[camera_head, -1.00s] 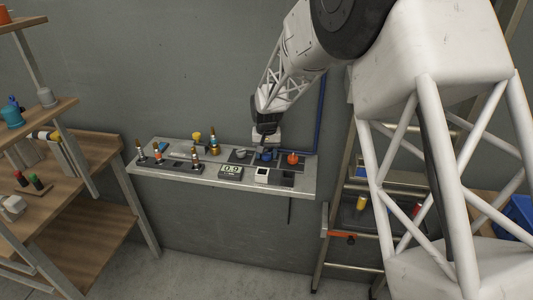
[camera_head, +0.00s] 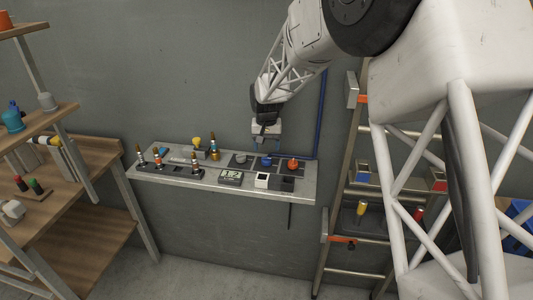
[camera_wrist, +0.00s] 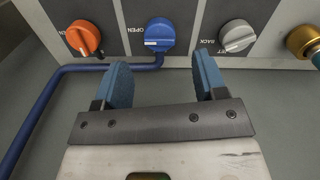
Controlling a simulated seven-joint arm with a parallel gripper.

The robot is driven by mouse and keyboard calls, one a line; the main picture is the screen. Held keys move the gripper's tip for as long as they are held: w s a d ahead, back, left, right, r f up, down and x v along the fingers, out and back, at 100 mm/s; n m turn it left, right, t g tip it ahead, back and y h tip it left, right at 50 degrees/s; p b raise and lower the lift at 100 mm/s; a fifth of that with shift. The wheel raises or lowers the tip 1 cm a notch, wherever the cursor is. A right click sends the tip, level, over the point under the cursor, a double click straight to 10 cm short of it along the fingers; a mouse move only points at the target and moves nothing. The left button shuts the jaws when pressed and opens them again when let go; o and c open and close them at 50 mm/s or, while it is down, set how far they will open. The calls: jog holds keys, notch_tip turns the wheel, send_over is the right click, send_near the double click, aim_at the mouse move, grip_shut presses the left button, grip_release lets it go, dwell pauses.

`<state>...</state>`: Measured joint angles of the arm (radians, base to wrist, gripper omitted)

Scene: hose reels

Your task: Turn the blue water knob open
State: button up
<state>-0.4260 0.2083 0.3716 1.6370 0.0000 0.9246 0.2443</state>
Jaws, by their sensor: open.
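The blue water knob (camera_head: 266,161) sits on the wall shelf panel between a grey knob and an orange knob. In the wrist view the blue knob (camera_wrist: 160,35) shows a pale mark across its lower part, with the word OPEN to its left. My gripper (camera_head: 266,138) is above and behind the knobs, near the wall. In the wrist view my gripper (camera_wrist: 162,78) has its two blue fingers spread apart with nothing between them. The blue knob lies beyond the fingertips, between their lines, not touched.
The orange knob (camera_wrist: 83,38) and grey knob (camera_wrist: 237,37) flank it closely. A brass fitting (camera_wrist: 303,42) is farther right. A blue pipe (camera_wrist: 40,110) runs along the wall.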

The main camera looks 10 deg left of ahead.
aim_at(269, 158)
jog(key=shift+r, duration=1.2)
jog(key=shift+s+d+r, duration=0.2)
jog(key=shift+d+r, duration=0.15)
jog(key=shift+d, duration=0.05)
jog(key=s+d+r+m+t, duration=0.1)
jog(key=s+d+r, duration=0.5)
jog(key=s+d, duration=0.4)
jog(key=s+d+r, duration=0.7)
jog(key=s+d, duration=0.2)
jog(key=d, duration=0.2)
jog(key=s+d, duration=0.4)
jog(key=s, duration=0.4)
jog(key=s+d+f+t, duration=0.1)
jog(key=s+d, duration=0.3)
jog(key=s, duration=0.5)
jog(key=s+d+m, duration=0.1)
jog(key=s+d, duration=0.3)
jog(key=s, duration=0.5)
jog(key=shift+d+f+t, duration=0.3)
jog(key=shift+f, duration=0.1)
